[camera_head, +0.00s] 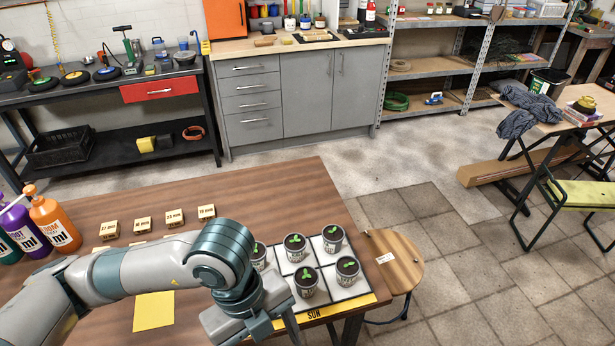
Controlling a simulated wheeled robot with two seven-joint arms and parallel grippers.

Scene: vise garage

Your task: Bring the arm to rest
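My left arm reaches in from the left over the brown wooden table (300,185). Its gripper (277,330) hangs low at the bottom edge of the view, over the near left part of a white board with black grid lines (318,250) and a yellow strip marked SUN. Its fingertips are cut off by the frame, so its opening is unclear. Several small potted seedlings stand on the board, among them a back pot (295,247), a right-back pot (333,238), a front pot (306,281) and a right-front pot (347,270). My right gripper is not in view.
Wooden blocks with mm labels (174,218) stand in a row behind my arm. A yellow sheet (154,310) lies in front of it. Pump bottles, one orange (54,225), stand at the left. A round stool (400,262) is beside the table's right edge. The table's back right is clear.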

